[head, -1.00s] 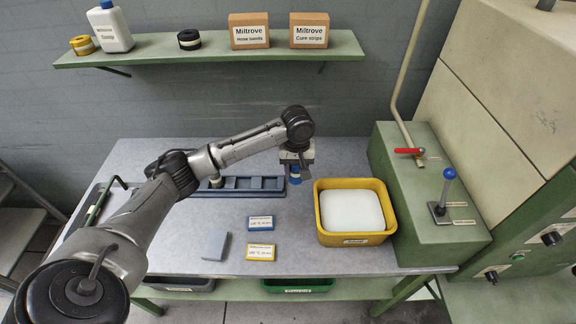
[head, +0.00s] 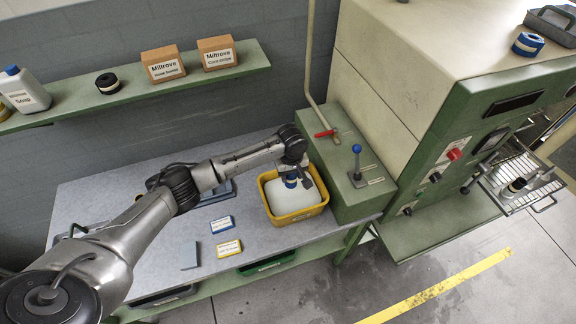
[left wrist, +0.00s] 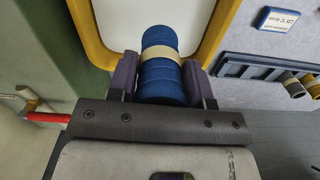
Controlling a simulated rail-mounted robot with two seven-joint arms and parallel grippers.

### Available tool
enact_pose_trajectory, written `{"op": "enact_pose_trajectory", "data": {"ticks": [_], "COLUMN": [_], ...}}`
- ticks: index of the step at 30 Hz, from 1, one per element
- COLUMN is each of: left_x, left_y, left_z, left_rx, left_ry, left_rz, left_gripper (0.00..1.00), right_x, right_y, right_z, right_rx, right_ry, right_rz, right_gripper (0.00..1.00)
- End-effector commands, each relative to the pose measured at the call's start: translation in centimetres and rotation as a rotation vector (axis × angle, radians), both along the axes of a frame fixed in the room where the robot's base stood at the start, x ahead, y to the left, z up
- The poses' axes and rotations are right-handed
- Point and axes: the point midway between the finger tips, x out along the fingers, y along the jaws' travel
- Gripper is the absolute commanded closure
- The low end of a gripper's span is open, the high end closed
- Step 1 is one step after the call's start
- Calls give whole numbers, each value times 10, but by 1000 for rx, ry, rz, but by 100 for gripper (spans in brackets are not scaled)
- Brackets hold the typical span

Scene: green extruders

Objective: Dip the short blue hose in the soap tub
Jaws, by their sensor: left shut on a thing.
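The short blue hose (head: 291,183), with a cream band around its middle, is held in my left gripper (head: 296,172). In the left wrist view the blue hose (left wrist: 161,80) sits between the purple finger pads of the left gripper (left wrist: 162,72). The soap tub (head: 303,213) is a yellow box filled with white soap (head: 312,196); its yellow rim (left wrist: 212,38) also shows in the left wrist view. The hose is over the white soap, within the rim outline. I cannot tell whether its lower end touches the soap. My right gripper is out of view.
A green housing (head: 340,175) with a red-handled valve and a blue-knobbed lever (head: 357,163) stands right beside the tub. A blue card box (head: 222,224), a yellow card box (head: 229,248) and a grey block (head: 190,255) lie left of it. A shelf (head: 150,90) hangs above.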

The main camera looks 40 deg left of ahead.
Motion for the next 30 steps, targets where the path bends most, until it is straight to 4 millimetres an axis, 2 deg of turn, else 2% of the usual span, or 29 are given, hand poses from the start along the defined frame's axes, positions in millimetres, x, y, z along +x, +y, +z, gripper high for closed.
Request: {"op": "enact_pose_trajectory", "data": {"ticks": [6,10,24,30], "left_x": [12,13,12,12], "left_y": [6,5,6,5], "left_z": [-4,-11,-49,-68], "left_rx": [-1,-1,0,-2], "left_ry": [-3,-3,-4,-1], "left_rz": [62,77,76,77], "left_gripper": [80,80,80,80], "right_x": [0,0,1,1], "right_y": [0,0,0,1], "right_z": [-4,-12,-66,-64], "right_rx": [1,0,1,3], "right_ry": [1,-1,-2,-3], "right_rz": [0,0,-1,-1], "right_gripper": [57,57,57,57]}}
